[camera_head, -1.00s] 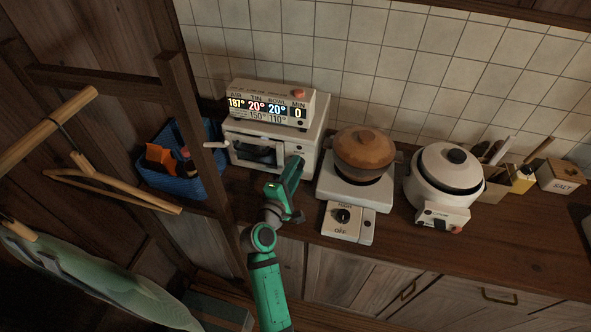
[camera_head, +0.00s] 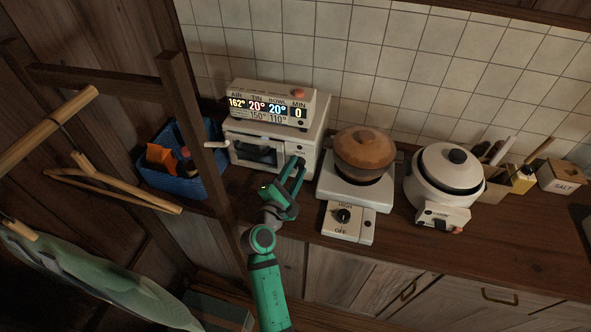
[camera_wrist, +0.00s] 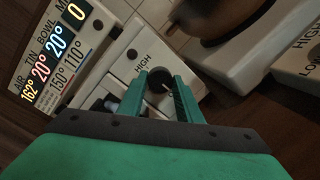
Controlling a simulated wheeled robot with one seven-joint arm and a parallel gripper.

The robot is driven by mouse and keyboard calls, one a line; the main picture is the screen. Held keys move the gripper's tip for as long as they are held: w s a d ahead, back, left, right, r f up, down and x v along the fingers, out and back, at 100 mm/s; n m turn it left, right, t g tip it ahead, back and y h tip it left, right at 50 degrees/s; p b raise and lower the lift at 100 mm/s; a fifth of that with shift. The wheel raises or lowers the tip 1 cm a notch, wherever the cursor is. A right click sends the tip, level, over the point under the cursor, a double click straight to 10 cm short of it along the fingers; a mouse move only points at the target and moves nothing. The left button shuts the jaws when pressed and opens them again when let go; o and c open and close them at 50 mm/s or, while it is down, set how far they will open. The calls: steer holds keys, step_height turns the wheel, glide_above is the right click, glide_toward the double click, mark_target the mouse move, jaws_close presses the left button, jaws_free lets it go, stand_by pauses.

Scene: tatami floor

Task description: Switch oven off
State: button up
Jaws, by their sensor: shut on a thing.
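The white oven (camera_head: 262,152) stands on the counter against the tiled wall, with a window in its front. Its dark round knob (camera_wrist: 158,80) shows in the wrist view on the front panel, beside the label HIGH. My green gripper (camera_head: 294,168) reaches up to the oven's right front. In the wrist view its two fingers (camera_wrist: 160,88) are on either side of the knob, shut on it. The fingers partly hide the panel around the knob and any lower label.
A display box (camera_head: 270,104) on the oven reads AIR 162°, TIN 20°, BOWL 20°, MIN 0. A hot plate (camera_head: 338,192) with a brown pot (camera_head: 365,150) stands close on the right, then a white cooker (camera_head: 446,172). A blue basket (camera_head: 198,178) is at the left.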

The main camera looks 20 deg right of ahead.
steer(key=shift+d+f, duration=0.1)
steer(key=o, duration=1)
steer(key=shift+o, duration=0.2)
steer(key=v, duration=1.1)
